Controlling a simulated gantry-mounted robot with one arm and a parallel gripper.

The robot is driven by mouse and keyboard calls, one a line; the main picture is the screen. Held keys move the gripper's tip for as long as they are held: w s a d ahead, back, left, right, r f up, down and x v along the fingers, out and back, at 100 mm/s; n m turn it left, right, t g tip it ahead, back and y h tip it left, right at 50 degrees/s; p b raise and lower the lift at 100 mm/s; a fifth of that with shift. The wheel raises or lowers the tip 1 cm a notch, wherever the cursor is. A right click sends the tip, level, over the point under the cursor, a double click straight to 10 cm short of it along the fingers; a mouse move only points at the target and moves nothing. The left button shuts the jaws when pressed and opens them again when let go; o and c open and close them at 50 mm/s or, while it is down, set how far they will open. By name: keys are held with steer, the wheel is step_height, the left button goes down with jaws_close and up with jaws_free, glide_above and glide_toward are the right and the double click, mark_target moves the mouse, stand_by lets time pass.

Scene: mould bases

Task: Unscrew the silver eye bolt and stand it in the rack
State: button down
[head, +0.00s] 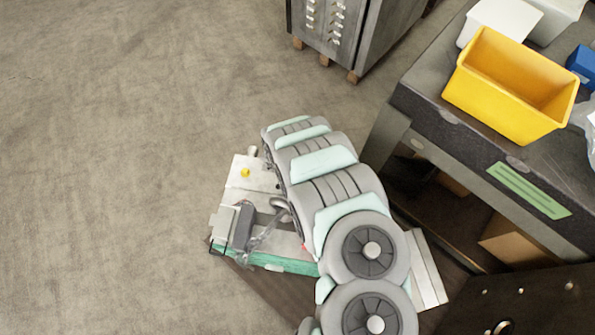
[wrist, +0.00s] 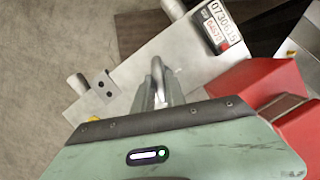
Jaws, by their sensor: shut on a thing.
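The silver eye bolt (wrist: 157,70) shows in the wrist view as a bright upright loop between my fingers. My gripper (wrist: 157,92) is shut on it. The bolt's lower end is hidden by my fingers and gripper body, so I cannot tell whether its thread is still in the plate. The pale metal mould base (wrist: 130,72) lies beyond the fingers; in the head view the mould base (head: 240,190) is partly covered by my arm. I cannot make out the rack with certainty in either view.
A yellow part (head: 245,172) sits on the mould base. A counter label (wrist: 222,25) and a grey cylinder (wrist: 76,84) are near the gripper. Red blocks (wrist: 262,82) are close on the right. A workbench with a yellow bin (head: 510,85) stands right; open floor lies left.

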steer(key=shift+n, duration=0.8)
steer(key=c, duration=1.3)
jaws_free()
